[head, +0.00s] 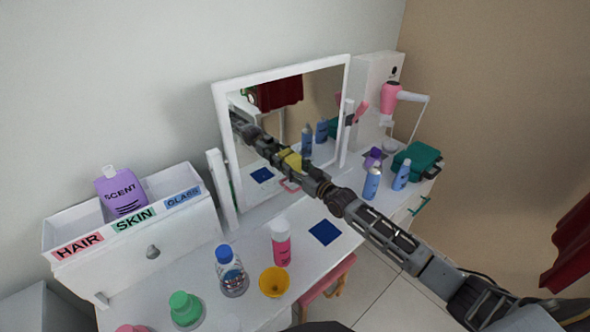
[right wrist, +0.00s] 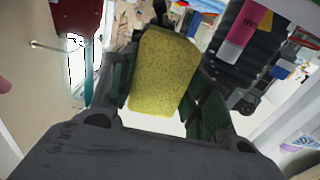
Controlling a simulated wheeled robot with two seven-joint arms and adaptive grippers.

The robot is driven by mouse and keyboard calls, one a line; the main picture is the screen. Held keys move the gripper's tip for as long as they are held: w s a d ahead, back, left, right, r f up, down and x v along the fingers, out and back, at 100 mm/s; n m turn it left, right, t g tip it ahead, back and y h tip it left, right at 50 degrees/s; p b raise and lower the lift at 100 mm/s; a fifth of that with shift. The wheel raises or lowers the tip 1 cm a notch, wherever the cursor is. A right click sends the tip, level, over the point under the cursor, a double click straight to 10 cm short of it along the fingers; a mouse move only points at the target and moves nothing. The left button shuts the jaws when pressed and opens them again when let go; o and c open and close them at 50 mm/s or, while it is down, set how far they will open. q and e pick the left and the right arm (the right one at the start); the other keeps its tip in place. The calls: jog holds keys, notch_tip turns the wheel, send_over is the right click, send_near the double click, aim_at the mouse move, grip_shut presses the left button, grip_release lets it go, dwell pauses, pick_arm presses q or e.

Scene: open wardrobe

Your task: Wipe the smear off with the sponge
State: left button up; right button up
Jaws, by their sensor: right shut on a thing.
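My right gripper (head: 306,171) is shut on a yellow sponge (head: 290,160) in front of the framed mirror (head: 321,101). In the right wrist view the sponge (right wrist: 163,72) sits between the two fingers (right wrist: 163,95). The sponge is at or very near the glass, where it meets its reflection; I cannot tell if it touches. A small pink mark (head: 289,186) shows low on the mirror beside the gripper; I cannot tell whether it is the smear or a reflection. No other smear is clear. My left gripper is not in view.
The white table holds a pink bottle (head: 281,246), a blue-capped bottle (head: 229,270), a yellow cup (head: 273,282) and a blue mat (head: 325,232). Blue bottles (head: 372,184) and a green case (head: 417,160) stand right of my arm. A labelled box (head: 140,235) is at left.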

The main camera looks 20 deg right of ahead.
aim_at(304, 156)
jog(key=shift+w+d+b, duration=0.2)
jog(key=shift+d+b, duration=0.1)
jog(key=shift+d, duration=0.15)
jog(key=shift+w+d+b, duration=0.2)
jog(key=shift+d+b, duration=0.05)
jog(key=shift+d, duration=0.2)
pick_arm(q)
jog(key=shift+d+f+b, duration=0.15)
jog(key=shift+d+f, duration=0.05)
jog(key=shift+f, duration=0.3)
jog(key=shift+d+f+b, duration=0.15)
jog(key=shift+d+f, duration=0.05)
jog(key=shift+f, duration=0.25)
pick_arm(e)
jog(key=shift+w+d, duration=0.25)
jog(key=shift+d, duration=0.4)
